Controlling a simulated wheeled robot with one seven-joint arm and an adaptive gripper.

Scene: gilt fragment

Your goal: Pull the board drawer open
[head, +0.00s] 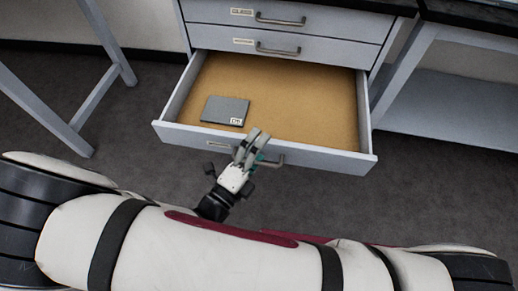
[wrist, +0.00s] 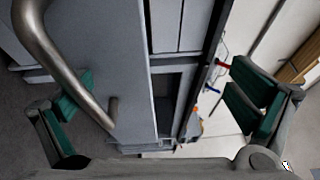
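The bottom drawer (head: 325,159) of the grey cabinet stands pulled well out, its tan floor showing in the head view. A flat grey board (head: 225,110) with a small white label lies inside, left of the middle. My gripper (head: 252,143) is at the drawer's front, by its handle (head: 272,161), which it partly hides. In the wrist view my gripper (wrist: 163,95) has its green-padded fingers spread wide. The metal handle (wrist: 65,65) runs close along the left finger and overlaps it; I cannot tell whether they touch. Nothing is clamped between the fingers.
Two shut drawers (head: 290,40) with handles and labels sit above the open one. A table frame (head: 95,100) stands at the left and a bench with a low shelf (head: 450,105) at the right. Dark floor (head: 420,190) is clear in front.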

